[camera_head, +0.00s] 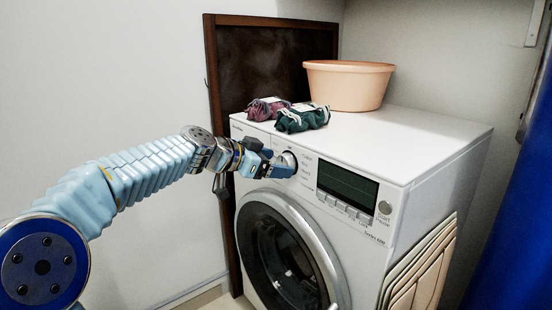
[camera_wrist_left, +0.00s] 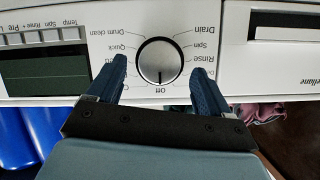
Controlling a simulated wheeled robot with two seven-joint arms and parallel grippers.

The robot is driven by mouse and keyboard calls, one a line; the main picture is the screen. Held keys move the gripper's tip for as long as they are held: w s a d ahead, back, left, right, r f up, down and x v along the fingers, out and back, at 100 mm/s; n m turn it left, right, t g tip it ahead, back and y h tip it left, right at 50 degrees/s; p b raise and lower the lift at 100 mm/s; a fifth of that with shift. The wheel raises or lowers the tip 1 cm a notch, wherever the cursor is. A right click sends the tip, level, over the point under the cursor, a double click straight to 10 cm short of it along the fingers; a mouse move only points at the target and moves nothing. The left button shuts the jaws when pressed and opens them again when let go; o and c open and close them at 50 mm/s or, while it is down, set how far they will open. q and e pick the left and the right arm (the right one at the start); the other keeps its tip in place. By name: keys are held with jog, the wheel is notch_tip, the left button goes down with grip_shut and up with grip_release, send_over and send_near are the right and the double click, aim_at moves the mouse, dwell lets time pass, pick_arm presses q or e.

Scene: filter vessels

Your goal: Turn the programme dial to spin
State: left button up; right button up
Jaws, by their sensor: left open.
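My left gripper (camera_wrist_left: 159,66) is open, with one blue finger on each side of the dial's lower part. I cannot tell whether the fingers touch it. My right gripper is not in view.
The white washing machine (camera_head: 425,150) has a dark display (camera_head: 347,185) right of the dial and a round door (camera_head: 285,250) below. A peach basin (camera_head: 347,86) and two cloth bundles (camera_head: 302,118) sit on top. Folded boards (camera_head: 420,268) lean against its right side.

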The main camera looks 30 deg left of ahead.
pick_arm(q)
jog(key=shift+w+d+f, duration=0.2)
jog(key=shift+w+d, duration=0.05)
jog(key=shift+w, duration=0.15)
jog(key=shift+c, duration=0.3)
jog(key=c, duration=1)
